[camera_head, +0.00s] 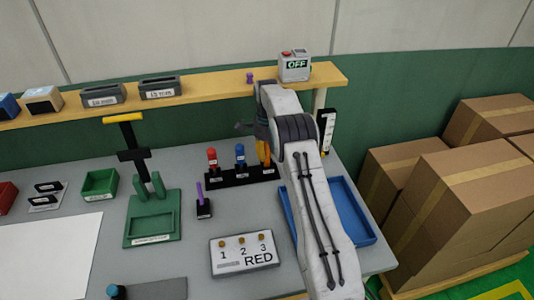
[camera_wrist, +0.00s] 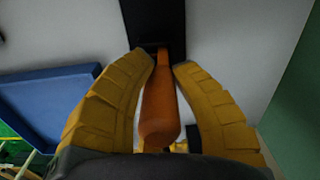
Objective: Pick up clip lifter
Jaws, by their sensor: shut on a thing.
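An orange-handled tool (camera_wrist: 158,105), which looks like the clip lifter, is between my gripper's two yellow fingers (camera_wrist: 163,72) in the wrist view. My gripper is shut on its handle. The tool's narrow far end meets the black rack (camera_wrist: 153,18), and I cannot tell whether it is still seated in it. In the head view the gripper (camera_head: 263,148) is at the right end of the black rack (camera_head: 242,177), mostly hidden behind my arm. A red-handled tool (camera_head: 212,158) and a blue-handled tool (camera_head: 240,155) stand upright in the rack, left of my gripper.
A blue tray (camera_head: 362,228) lies right of my arm. A sign reading 1 2 3 RED (camera_head: 244,254) and a purple tool (camera_head: 200,194) in a small holder are in front of the rack. A shelf (camera_head: 210,100) with an OFF box (camera_head: 294,66) runs behind. Cardboard boxes (camera_head: 455,195) stand right.

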